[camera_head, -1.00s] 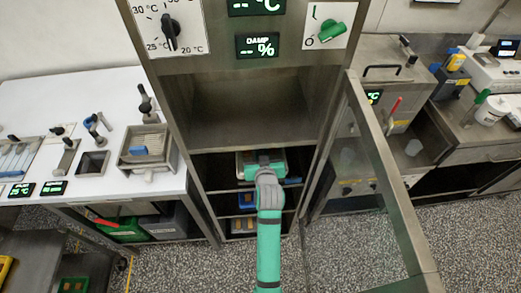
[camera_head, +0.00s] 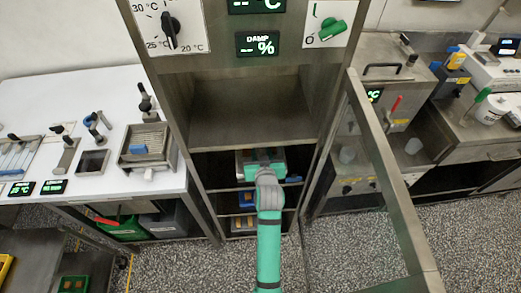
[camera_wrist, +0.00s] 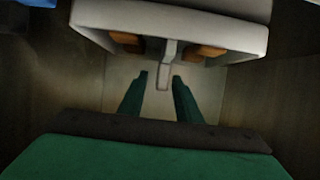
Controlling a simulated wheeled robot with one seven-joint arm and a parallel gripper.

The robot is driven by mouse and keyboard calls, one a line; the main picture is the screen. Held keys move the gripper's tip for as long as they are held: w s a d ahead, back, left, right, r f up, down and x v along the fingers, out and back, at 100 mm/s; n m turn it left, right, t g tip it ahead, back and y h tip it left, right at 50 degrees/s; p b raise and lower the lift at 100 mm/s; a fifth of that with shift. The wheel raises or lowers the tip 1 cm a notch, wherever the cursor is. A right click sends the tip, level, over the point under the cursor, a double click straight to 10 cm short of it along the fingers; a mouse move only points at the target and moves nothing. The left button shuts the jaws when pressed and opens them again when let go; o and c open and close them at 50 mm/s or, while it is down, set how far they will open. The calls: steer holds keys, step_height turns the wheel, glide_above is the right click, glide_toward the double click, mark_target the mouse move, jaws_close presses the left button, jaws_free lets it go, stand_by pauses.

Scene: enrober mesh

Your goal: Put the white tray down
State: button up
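The white tray (camera_wrist: 230,32) stands just ahead of my gripper in the wrist view. Brown pieces show in it, and a short grey handle (camera_wrist: 165,72) sticks out from its near side. In the head view the tray (camera_head: 243,158) sits on the upper shelf of the open cabinet, partly hidden by my arm. My gripper (camera_wrist: 161,82) is open. Its two fingers are apart, one on each side of the handle's end, with a visible gap and nothing clamped between them. In the head view the fingertips are hidden by my wrist.
The cabinet's glass door (camera_head: 385,180) stands open on the right. Lower shelves (camera_head: 238,213) hold blue trays with brown pieces. A blue item (camera_head: 292,180) is beside the white tray. A white worktable (camera_head: 60,100) is at left and steel machines at right.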

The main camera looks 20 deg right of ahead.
steer(key=v, duration=1.1)
steer(key=s+a+f+n+t+y, duration=0.1)
steer(key=s+a+f, duration=0.2)
steer(key=s+a, duration=0.4)
steer(key=s+a+f, duration=0.3)
steer(key=s+a, duration=0.2)
steer(key=s, duration=0.4)
steer(key=s+a+r+n+y, duration=0.1)
steer(key=s+a+r, duration=0.1)
steer(key=s, duration=0.5)
steer(key=s+a+r+n+t+y, duration=0.1)
steer(key=s+a+r, duration=0.2)
steer(key=s, duration=0.5)
steer(key=shift+a+y, duration=0.4)
steer(key=shift+a, duration=0.45)
steer(key=shift+s+a, duration=0.1)
steer(key=shift+a, duration=0.05)
